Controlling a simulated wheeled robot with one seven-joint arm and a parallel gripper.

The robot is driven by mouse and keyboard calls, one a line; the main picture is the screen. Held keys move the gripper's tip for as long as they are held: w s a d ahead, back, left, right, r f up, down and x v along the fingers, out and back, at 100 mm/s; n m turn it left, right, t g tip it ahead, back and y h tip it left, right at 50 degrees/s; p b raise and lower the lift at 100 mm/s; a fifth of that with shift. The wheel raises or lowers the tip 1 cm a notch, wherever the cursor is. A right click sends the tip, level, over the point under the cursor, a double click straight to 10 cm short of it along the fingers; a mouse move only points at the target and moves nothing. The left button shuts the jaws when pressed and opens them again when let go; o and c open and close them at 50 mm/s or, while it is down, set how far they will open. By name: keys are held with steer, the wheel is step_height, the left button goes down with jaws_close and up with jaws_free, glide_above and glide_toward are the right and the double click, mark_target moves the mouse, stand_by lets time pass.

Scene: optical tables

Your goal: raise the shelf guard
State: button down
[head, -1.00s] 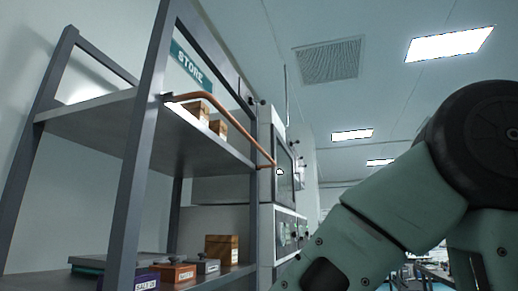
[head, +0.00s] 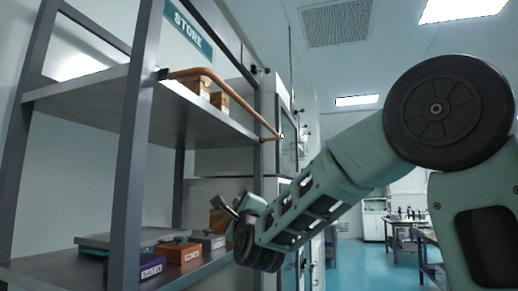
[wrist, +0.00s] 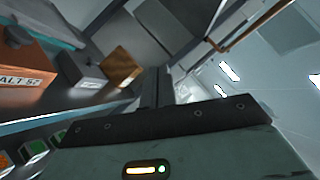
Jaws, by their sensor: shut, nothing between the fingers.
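The shelf guard (head: 226,98) is a copper-coloured bar with bent ends. It runs along the front of the upper shelf (head: 90,93), from the near post to the far post, with small wooden boxes (head: 210,92) behind it. A copper-coloured piece, likely part of the guard (wrist: 214,45), shows at the top of the wrist view. My gripper (head: 229,207) is shut and empty. In the head view it is below the guard, in front of the lower shelf's boxes, and apart from the guard. The fingertips are small and hard to make out.
The lower shelf holds an orange box (head: 178,252), a purple box (head: 150,268), a grey box (head: 208,240) and a flat grey-topped item. A tall cabinet (head: 288,140) stands beyond the rack. Open blue floor (head: 352,262) and tables lie at the right.

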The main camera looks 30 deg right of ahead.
steer(key=s+d+r+m+h, duration=0.2)
steer(key=s+r+m+h, duration=0.3)
steer(key=r+m+h, duration=0.6)
steer(key=m, duration=0.3)
steer(key=shift+d+m+g, duration=0.15)
steer(key=shift+m+g, duration=0.25)
steer(key=p, duration=0.8)
glide_toward(260, 121)
steer(key=w+d, duration=0.3)
steer(key=r+p, duration=0.2)
steer(key=r, duration=0.1)
steer(key=shift+s+a+r, duration=0.1)
steer(key=shift+a+r, duration=0.1)
steer(key=shift+a, duration=0.2)
steer(key=shift+r, duration=0.3)
steer(key=shift+f+n+b, duration=0.25)
steer(key=shift+n+b, duration=0.05)
steer(key=shift+b, duration=0.95)
steer(key=shift+w+d+r+n+y+b, duration=0.1)
steer(key=shift+w+r+n+y+b, duration=0.15)
steer(key=shift+b, duration=0.3)
